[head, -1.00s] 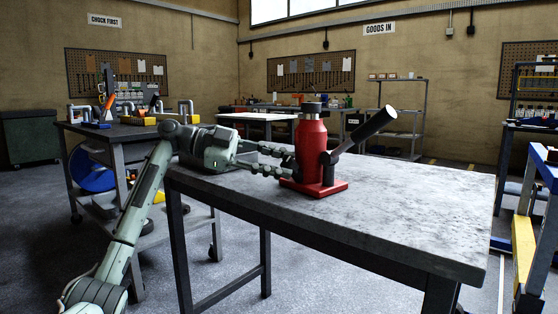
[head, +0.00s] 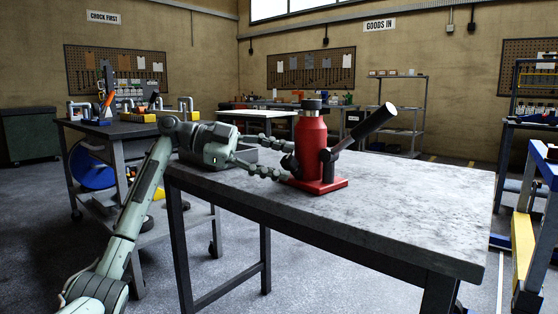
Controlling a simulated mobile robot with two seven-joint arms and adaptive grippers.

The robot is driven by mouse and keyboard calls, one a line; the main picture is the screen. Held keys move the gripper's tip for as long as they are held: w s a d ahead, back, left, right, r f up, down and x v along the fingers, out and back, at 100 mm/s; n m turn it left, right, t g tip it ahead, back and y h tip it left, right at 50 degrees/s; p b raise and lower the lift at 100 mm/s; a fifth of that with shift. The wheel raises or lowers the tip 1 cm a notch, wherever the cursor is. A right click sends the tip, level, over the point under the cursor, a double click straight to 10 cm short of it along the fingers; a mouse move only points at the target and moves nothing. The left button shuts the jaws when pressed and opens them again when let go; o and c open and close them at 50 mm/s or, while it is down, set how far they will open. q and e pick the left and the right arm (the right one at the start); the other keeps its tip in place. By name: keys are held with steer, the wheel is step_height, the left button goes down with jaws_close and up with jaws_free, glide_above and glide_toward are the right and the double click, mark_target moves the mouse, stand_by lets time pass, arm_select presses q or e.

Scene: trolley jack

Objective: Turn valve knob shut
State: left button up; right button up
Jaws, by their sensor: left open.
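The red bottle jack (head: 312,140) stands upright on its red base plate near the far edge of the grey-topped table (head: 400,205). A black lever handle slants up to the right from it. The small dark valve knob (head: 290,163) sits low on the jack's left side. My left gripper (head: 286,161) reaches in from the left with its fingers spread, one above and behind the knob, one below and in front. The knob lies between the fingertips; I cannot tell whether either touches it. My right gripper is not in view.
A dark cart (head: 112,130) with pipe fittings and tools stands behind my left arm. The table top right of the jack is clear. A blue and yellow frame (head: 525,230) stands at the right edge.

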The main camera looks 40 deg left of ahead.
arm_select(q)
steer(key=v, duration=1.2)
